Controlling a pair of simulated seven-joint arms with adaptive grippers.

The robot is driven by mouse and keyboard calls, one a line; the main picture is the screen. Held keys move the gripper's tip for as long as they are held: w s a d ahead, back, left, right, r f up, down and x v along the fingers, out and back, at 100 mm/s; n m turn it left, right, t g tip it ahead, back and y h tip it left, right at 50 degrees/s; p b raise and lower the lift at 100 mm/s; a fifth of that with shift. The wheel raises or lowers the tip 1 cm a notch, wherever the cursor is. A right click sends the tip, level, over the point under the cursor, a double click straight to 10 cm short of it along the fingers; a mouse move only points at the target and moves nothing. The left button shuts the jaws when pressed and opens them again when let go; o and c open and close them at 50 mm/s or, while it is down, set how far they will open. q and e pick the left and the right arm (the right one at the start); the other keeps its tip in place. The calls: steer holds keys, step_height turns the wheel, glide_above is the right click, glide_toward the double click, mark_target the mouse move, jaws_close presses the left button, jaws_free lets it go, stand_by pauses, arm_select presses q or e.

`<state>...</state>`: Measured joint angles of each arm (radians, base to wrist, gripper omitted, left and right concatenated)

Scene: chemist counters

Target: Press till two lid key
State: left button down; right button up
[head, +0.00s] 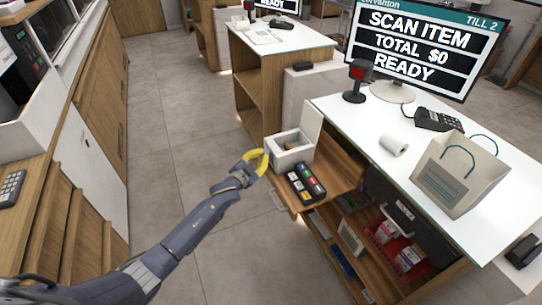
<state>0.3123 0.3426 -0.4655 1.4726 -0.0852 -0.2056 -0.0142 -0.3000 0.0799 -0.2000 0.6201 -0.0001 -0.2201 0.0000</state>
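The till two screen (415,45) stands on the white counter at the upper right and reads "TILL 2", "SCAN ITEM", "TOTAL $0", "READY". A dark key panel (306,184) with several coloured keys lies on a wooden shelf at the counter's left end. The key labels are too small to read. Behind the panel is a white box (291,157) with its lid (312,120) raised and something brown inside. My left gripper (262,158), with yellow fingers, is just left of the white box, apart from the keys. Its finger opening is unclear. My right gripper is out of view.
The white counter (375,165) holds a red-faced scanner (358,78), a card terminal (437,120), a paper roll (393,145) and a paper bag (455,175). Shelves below hold boxes. A second counter (285,37) stands behind. Floor left of the counter is clear.

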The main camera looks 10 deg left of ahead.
arm_select(q)
steer(key=shift+s+a, duration=0.15)
steer(key=shift+a, duration=0.05)
steer(key=shift+s+a, duration=0.1)
steer(key=shift+a, duration=0.05)
steer(key=s+a, duration=0.1)
steer(key=a, duration=0.1)
steer(key=s+a, duration=0.1)
steer(key=shift+s+a, duration=0.35)
stand_by(0.4)
stand_by(0.5)
